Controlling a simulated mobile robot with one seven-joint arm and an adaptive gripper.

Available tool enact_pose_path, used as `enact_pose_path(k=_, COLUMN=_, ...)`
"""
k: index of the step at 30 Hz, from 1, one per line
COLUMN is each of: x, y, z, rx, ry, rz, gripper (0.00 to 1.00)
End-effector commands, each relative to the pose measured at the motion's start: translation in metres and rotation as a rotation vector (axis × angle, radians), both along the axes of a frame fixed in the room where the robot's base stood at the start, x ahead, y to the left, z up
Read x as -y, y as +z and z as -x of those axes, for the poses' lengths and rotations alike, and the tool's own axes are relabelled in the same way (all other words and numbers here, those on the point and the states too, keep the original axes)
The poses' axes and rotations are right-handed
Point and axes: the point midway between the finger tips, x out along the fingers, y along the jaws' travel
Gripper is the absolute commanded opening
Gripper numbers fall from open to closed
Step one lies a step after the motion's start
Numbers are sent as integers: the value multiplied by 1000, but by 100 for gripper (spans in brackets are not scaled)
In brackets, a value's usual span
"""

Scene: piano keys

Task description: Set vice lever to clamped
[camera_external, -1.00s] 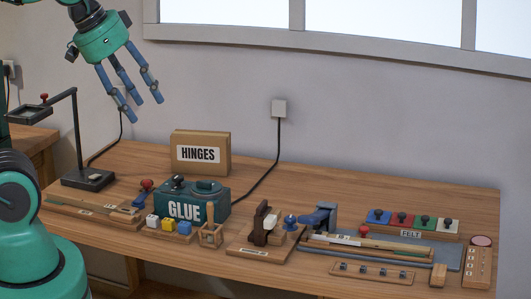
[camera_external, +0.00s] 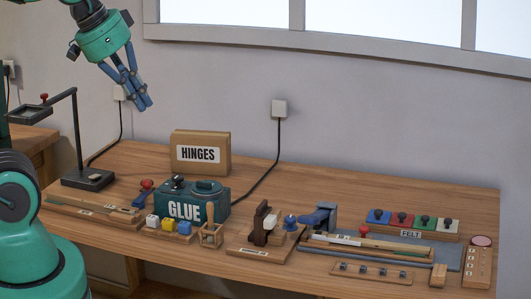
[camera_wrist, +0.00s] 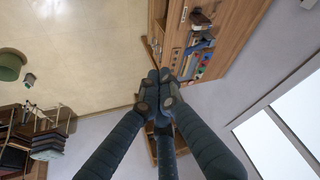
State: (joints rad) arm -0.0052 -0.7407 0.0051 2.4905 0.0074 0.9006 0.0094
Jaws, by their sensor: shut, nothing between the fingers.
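My gripper (camera_external: 143,100) hangs high above the back left of the bench, in front of the wall. Its three blue fingers are drawn together, shut and empty; in the wrist view the fingertips (camera_wrist: 158,92) meet. A blue vice-like block (camera_external: 321,214) stands right of the middle of the bench, far to the right of and below my gripper. A round blue knob (camera_external: 290,222) is at its left side. A red knob (camera_external: 363,231) shows just to its right. I cannot tell which part is the vice lever or how it is set. My gripper touches nothing.
The teal glue box (camera_external: 190,207) and the hinges box (camera_external: 200,153) stand left of the vice. A black stand (camera_external: 88,180) rises at the back left. The bench's back right (camera_external: 350,180) is clear.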

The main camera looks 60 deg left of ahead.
Motion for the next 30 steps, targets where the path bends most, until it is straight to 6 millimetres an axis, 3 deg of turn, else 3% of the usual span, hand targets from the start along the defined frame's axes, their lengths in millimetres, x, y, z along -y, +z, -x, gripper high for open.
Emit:
enact_pose_path(k=11, x=-34, y=-6, z=-38, rx=-78, ry=-44, rz=-106, gripper=0)
enact_pose_path(k=22, x=-95, y=-23, z=-94, rx=-212, ry=-132, rz=-253, gripper=0)
enact_pose_path(k=30, x=-146, y=-47, z=-133, rx=-323, ry=-210, rz=-343, gripper=0)
